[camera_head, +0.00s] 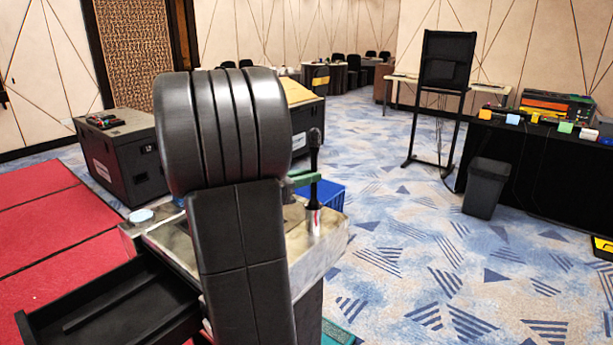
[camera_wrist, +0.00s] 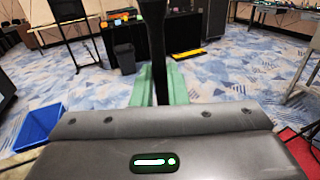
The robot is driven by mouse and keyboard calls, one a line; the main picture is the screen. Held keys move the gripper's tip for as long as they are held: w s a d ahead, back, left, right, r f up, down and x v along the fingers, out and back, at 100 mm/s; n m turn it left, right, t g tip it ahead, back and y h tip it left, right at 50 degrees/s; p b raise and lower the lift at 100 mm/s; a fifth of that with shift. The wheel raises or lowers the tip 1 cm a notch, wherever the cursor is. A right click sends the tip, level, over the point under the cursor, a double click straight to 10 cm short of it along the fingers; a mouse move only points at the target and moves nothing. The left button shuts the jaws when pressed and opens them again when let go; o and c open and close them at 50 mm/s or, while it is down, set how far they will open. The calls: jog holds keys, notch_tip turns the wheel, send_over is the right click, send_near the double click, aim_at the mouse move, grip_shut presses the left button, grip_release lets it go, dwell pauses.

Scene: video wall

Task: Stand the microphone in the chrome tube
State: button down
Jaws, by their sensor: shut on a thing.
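The black microphone (camera_head: 315,157) stands upright in the head view, its rounded head at the top. My gripper (camera_head: 308,179), with green fingers, is shut on its shaft. The chrome tube (camera_head: 313,224) stands on the right part of the metal-topped table (camera_head: 328,237). The microphone's lower end lines up with the tube's mouth; I cannot tell whether it is inside or just above. In the wrist view the microphone (camera_wrist: 155,45) rises dark between the green fingers (camera_wrist: 158,75); the tube is hidden there.
A small white round thing (camera_head: 140,215) sits at the table's left corner. An open black drawer (camera_head: 110,308) juts out at lower left. A blue crate (camera_head: 330,193) is behind the table. Patterned carpet is clear to the right, up to a dark bin (camera_head: 485,188).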

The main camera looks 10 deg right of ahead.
jog(key=shift+f+b, duration=0.55)
jog(key=shift+f, duration=0.4)
jog(key=c, duration=1.4)
grip_release()
jog(key=shift+o, duration=0.2)
jog(key=shift+a, duration=0.1)
jog(key=b+v, duration=0.1)
jog(key=v, duration=1.2)
jog(key=shift+a, duration=0.35)
jog(key=shift+s, duration=0.15)
jog(key=p+x, duration=0.1)
jog(key=x, duration=1.3)
jog(key=shift+s, duration=0.1)
jog(key=shift+r, duration=0.1)
jog(key=shift+a, duration=0.1)
